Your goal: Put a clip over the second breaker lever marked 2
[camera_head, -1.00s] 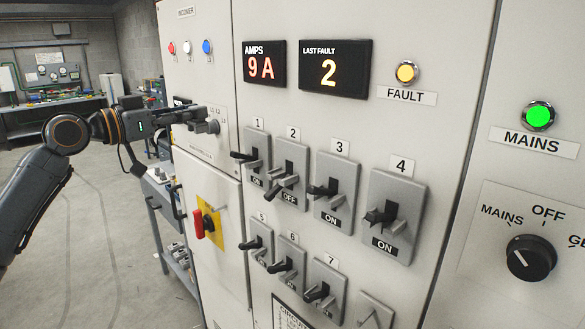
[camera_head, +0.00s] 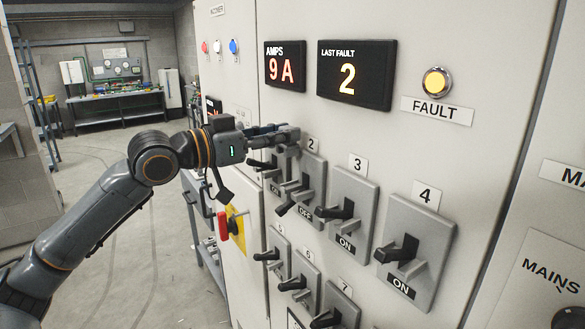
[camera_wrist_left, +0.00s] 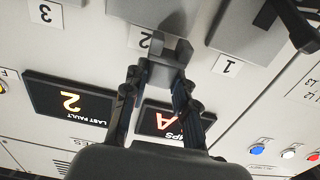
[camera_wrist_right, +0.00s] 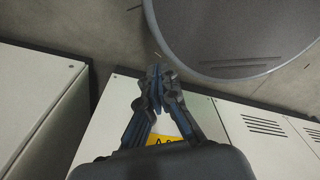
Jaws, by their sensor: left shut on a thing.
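My left gripper (camera_head: 275,138) is shut on a small grey clip (camera_wrist_left: 160,72). In the head view it is in front of the panel, above breaker 1 and up and left of breaker 2. Breaker 2 (camera_head: 313,172) is a grey plate with a black lever (camera_head: 286,208) tilted down beside an OFF label. Its number plate 2 (camera_wrist_left: 147,42) shows upside down in the left wrist view, just beyond the clip. Whether the clip touches the panel cannot be told. My right gripper (camera_wrist_right: 157,73) shows only in its wrist view, fingertips together and empty.
Breakers 3 (camera_head: 353,215) and 4 (camera_head: 420,250) read ON, to the right of breaker 2. A lower row of breakers (camera_head: 300,280) sits below. A red rotary handle (camera_head: 223,226) sticks out at the lower left. The LAST FAULT display (camera_head: 355,74) shows 2. Open floor lies left.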

